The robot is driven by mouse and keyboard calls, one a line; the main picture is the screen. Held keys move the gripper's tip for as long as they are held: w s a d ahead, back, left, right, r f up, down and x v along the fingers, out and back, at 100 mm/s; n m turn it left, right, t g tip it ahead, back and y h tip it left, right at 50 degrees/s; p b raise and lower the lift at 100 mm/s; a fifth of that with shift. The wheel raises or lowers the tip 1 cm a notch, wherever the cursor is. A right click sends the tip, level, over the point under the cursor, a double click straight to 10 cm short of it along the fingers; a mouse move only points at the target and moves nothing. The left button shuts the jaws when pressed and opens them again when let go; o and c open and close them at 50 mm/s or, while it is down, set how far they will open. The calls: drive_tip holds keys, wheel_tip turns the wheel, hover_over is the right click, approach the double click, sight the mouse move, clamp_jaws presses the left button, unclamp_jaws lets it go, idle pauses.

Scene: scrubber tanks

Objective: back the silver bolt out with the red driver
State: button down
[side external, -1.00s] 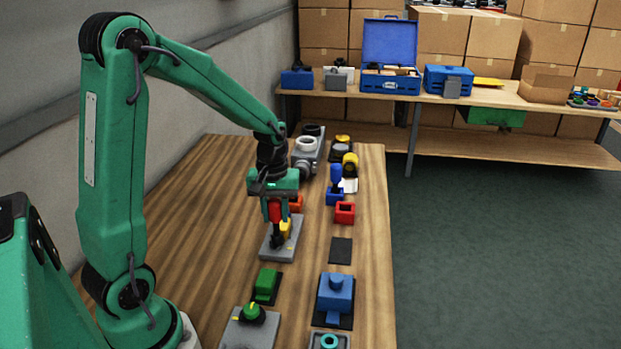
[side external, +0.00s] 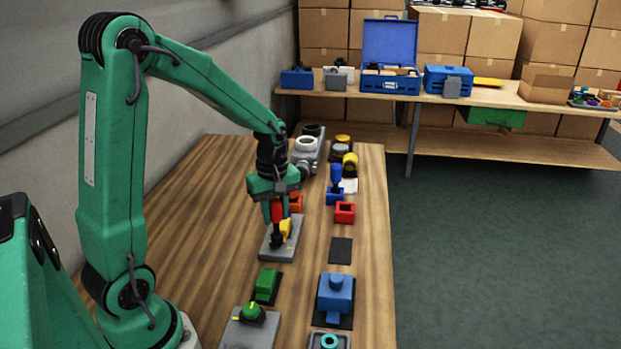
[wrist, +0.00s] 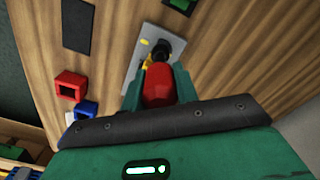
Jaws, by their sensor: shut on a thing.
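My gripper (side external: 276,207) is shut on the red driver (side external: 277,211), which points down over a grey plate (side external: 291,244) on the wooden bench. The driver's red handle (wrist: 159,86) sits between my fingers in the wrist view, and its dark lower end reaches a black part (wrist: 162,50) on the plate. A yellow piece (side external: 285,228) stands beside the driver on the plate. I cannot make out the silver bolt; the driver's end and the black part hide that spot. I cannot tell whether the tip is seated.
Near the plate are a green block (side external: 267,284), a red square holder (side external: 345,212), a dark flat pad (side external: 341,250) and a blue block (side external: 336,293). A grey fitting (side external: 307,150) stands behind my gripper. Bare bench lies left of the plate.

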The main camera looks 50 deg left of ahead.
drive_tip(key=shift+n, duration=2.1)
drive_tip(key=shift+r, duration=0.2)
drive_tip(key=shift+r, duration=0.8)
drive_tip(key=m, duration=1)
drive_tip(key=shift+m, duration=0.4)
drive_tip(key=m, duration=0.5)
drive_tip(key=shift+m, duration=2.4)
